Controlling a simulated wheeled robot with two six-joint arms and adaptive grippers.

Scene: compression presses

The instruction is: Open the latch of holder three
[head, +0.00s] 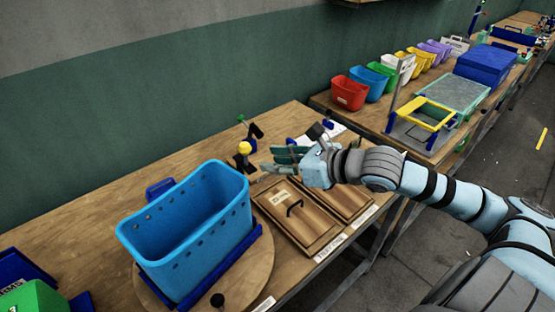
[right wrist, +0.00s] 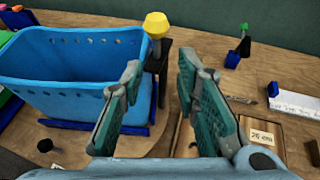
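My right gripper (head: 283,157) reaches in from the right over the near workbench; it is open and empty. In the right wrist view its two teal fingers (right wrist: 160,72) stand apart. Ahead of them is a black post with a yellow knob (right wrist: 156,25), beside the blue perforated bin. The knob also shows in the head view (head: 245,148), just left of the fingers. A small black lever piece with a green tip (head: 255,130) stands behind it; it also shows in the right wrist view (right wrist: 244,44). I cannot tell which part is holder three or its latch. My left gripper is not in view.
The blue bin (head: 185,232) sits on a round wooden board (head: 262,262). Wooden lidded boxes (head: 285,222) lie below my right gripper. Green and blue items (head: 28,298) are at far left. Coloured bins and a yellow-framed device (head: 428,113) stand on the farther bench.

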